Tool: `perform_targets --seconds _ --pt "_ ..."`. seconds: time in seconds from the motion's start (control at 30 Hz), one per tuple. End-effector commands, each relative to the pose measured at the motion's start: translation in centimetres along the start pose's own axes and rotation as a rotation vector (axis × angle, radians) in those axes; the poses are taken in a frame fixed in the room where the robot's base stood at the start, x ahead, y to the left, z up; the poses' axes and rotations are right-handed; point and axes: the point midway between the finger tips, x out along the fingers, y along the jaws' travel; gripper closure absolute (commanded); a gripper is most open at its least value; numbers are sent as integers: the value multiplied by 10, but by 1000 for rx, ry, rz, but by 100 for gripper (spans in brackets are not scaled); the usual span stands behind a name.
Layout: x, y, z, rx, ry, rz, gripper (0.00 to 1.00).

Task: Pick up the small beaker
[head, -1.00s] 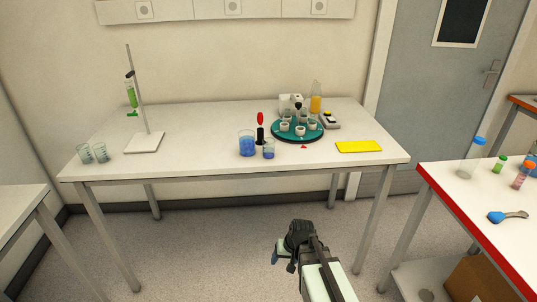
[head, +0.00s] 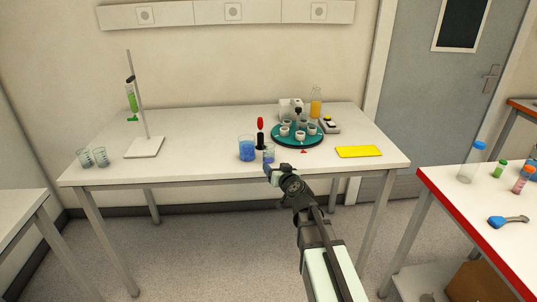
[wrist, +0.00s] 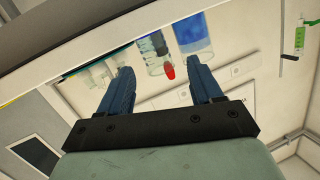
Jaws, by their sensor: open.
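My gripper (head: 268,169) is at the front edge, just in front of the small beaker. Its blue fingers (wrist: 160,68) are apart and empty in the wrist view.
A red-and-black tool (head: 260,131) stands behind the beakers. A teal round rack (head: 284,141) with white cups is to the right, and a yellow pad (head: 358,151) farther right. Two more beakers (head: 92,158) and a stand (head: 145,148) are at left. The left-middle tabletop is clear.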

Motion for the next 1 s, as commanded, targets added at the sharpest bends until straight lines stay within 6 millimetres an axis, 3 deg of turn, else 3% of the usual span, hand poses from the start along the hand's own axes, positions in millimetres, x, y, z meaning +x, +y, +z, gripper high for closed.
perform_targets --seconds 0.2,0.37,0.8,1.0 --pt "0 11 -10 -158 47 57 35" --pt "6 11 -10 -188 44 56 35" --pt "72 14 -12 -187 41 53 35" --pt "87 14 -13 -186 42 54 35"
